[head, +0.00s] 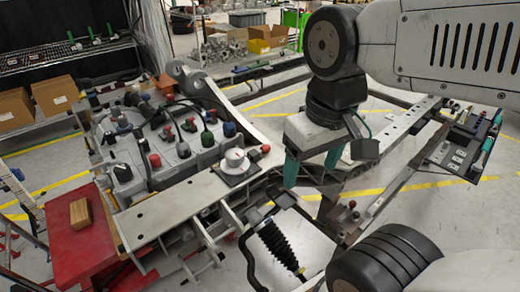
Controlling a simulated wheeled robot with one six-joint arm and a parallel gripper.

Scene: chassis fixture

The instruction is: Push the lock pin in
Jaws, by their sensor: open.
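My gripper (311,174) hangs from my arm right of the picture's middle, with its two teal fingers pointing down and spread apart. Nothing shows between them. It appears over the dark frame beams, to the right of a pale metal plate (170,205) of the chassis fixture. A white round knob on a square base (235,162) sits at the plate's far right end, left of my fingers and apart from them. A small red-topped part (265,148) is beside it. I cannot tell which part is the lock pin, or how far in it sits.
A grey block with several coloured knobs (170,150) stands behind the plate. A wooden block (80,214) lies on a red surface (75,250) at left. A black ribbed boot (278,245) is below my gripper. A tool tray (465,145) is at right.

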